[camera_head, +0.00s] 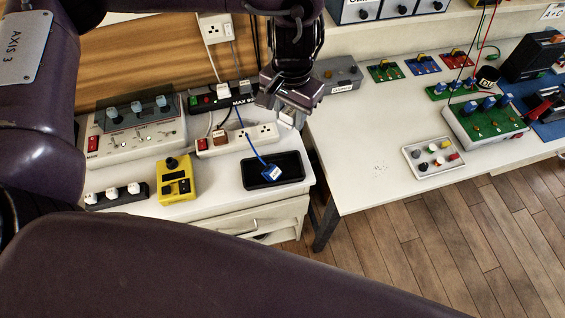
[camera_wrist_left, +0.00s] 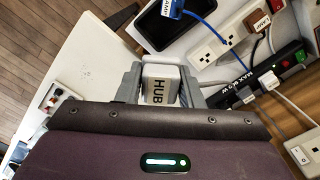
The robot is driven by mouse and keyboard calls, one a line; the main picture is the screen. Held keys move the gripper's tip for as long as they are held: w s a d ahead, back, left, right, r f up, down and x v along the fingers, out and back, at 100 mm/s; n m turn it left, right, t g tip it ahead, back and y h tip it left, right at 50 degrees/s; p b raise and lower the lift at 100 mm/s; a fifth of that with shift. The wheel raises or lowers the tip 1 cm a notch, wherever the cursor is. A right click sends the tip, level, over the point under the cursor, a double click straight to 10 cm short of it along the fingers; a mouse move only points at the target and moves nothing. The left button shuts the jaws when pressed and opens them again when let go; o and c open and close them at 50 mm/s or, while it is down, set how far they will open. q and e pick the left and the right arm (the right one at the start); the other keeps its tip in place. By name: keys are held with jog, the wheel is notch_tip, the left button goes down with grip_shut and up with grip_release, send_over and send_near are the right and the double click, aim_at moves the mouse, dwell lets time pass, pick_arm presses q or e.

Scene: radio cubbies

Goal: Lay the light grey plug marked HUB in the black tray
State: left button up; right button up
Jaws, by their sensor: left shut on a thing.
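My left gripper (camera_head: 284,108) is shut on the light grey plug marked HUB. The wrist view shows the plug (camera_wrist_left: 160,86) between the two fingers (camera_wrist_left: 160,78), its HUB label facing the camera. In the head view the gripper is above the bench, behind the black tray and near the white power strip. The black tray (camera_head: 291,163) lies at the bench's front right; part of it shows in the wrist view (camera_wrist_left: 150,27). A blue plug (camera_head: 271,173) with a white label and blue cable lies in the tray. My right gripper is not in view.
The white power strip (camera_head: 240,139) with a brown plug (camera_head: 220,137) is behind the tray. A black strip (camera_head: 209,103) with cables runs behind that. A yellow box (camera_head: 175,180) stands left of the tray. A gap separates this bench from the white table (camera_head: 360,150) at right.

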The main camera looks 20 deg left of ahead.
pick_arm(q)
jog(key=shift+d+f, duration=0.1)
jog(key=shift+f, duration=0.4)
notch_tip(320, 180, down, 8)
jog(key=a+b, duration=0.1)
jog(key=b, duration=0.1)
send_near(286, 170)
jog(key=shift+f+b, duration=0.5)
jog(key=shift+f, duration=0.7)
notch_tip(286, 170, down, 3)
jog(key=shift+f+b, duration=0.2)
jog(key=shift+b, duration=0.5)
jog(key=shift+f, duration=0.2)
jog(key=o, duration=1)
jog(key=shift+a, duration=0.1)
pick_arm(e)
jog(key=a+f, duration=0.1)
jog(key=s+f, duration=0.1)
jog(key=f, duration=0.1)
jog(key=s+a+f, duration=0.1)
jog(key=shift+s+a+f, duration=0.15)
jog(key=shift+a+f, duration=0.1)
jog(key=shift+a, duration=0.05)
pick_arm(q)
jog(key=shift+r, duration=0.15)
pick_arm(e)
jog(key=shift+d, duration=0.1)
